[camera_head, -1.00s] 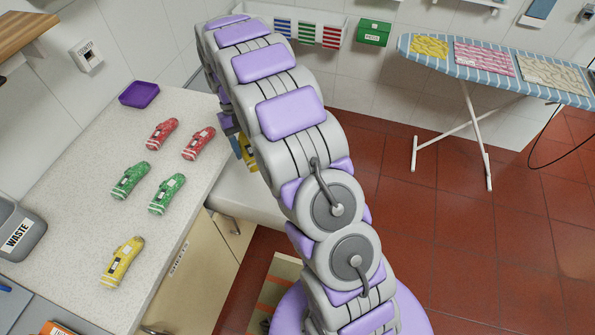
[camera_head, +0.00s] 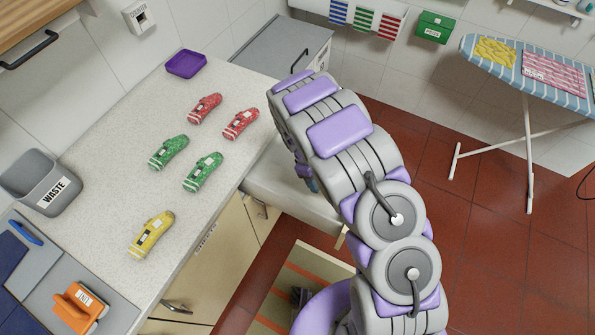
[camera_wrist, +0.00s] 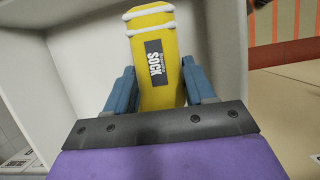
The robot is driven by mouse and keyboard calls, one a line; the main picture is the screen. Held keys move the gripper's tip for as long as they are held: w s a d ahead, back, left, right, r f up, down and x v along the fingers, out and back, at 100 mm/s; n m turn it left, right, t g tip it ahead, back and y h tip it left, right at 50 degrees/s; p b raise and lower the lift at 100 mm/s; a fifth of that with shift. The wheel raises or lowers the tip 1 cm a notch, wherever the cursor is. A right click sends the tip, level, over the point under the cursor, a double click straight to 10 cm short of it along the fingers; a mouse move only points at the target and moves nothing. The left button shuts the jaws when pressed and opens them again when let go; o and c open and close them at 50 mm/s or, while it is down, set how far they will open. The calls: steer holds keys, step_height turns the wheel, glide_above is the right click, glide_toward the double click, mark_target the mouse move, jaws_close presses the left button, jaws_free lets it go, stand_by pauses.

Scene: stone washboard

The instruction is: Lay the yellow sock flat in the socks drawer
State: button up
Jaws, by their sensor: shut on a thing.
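My gripper (camera_wrist: 157,88) is shut on a yellow sock (camera_wrist: 156,40) with white stripes and a black "SOCK" label. The blue fingers press on its two sides, and it sticks out beyond them. In the head view my arm hides the held sock and most of my gripper. Another yellow sock (camera_head: 151,235) lies on the counter, below two green and two red ones. No drawer label is readable.
The speckled counter (camera_head: 110,130) carries a purple tray (camera_head: 186,64), a grey waste bin (camera_head: 45,180) and an orange object (camera_head: 80,306). A pale lower surface (camera_head: 285,190) lies beside my arm. An ironing board (camera_head: 510,62) stands right; red floor before it is clear.

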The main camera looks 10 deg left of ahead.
steer(key=b, duration=0.1)
glide_above(318, 200)
steer(key=f, duration=0.6)
steer(key=shift+w+a+f, duration=0.2)
steer(key=shift+w+a, duration=0.05)
steer(key=shift+a+f+b, duration=0.25)
steer(key=shift+f+b, duration=0.05)
steer(key=shift+f, duration=0.35)
step_height(318, 200, down, 3)
steer(key=shift+a+r+b, duration=0.1)
steer(key=shift+a+b, duration=0.05)
steer(key=shift+b, duration=0.2)
steer(key=shift+d, duration=0.25)
steer(key=shift+s+f, duration=0.1)
steer(key=shift+f, duration=0.15)
